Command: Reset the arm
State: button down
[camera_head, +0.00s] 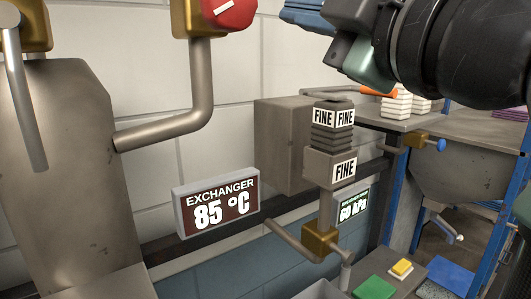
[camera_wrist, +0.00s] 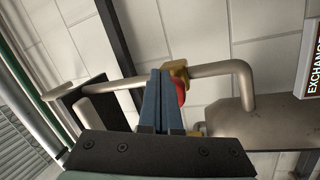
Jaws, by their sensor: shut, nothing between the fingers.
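My gripper (camera_head: 290,12) is at the top of the head view, with its blue fingers pointing left and my dark arm entering from the right. In the wrist view its two blue fingers (camera_wrist: 160,75) lie together, shut and empty. They overlap the brass fitting (camera_wrist: 178,68) and red knob (camera_wrist: 181,92) on a grey pipe in that picture. Part of the red knob is hidden behind the fingers. I cannot tell how far the fingertips are from the pipe.
An exchanger display (camera_head: 217,202) reads 85 °C. A grey vessel (camera_head: 70,170) stands at left, beside a bent pipe (camera_head: 200,85) with a red knob (camera_head: 228,12). A FINE-labelled unit (camera_head: 331,165) stands below my gripper.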

jog(key=s+a+f+m+t+h+b, duration=0.3)
jog(key=s+f+m+t+h+b, duration=0.3)
jog(key=m, duration=1.3)
jog(key=s+f+t+h, duration=0.3)
jog(key=shift+s+a+f+h, duration=0.3)
jog(key=shift+s+a+f, duration=0.05)
jog(key=shift+f, duration=0.05)
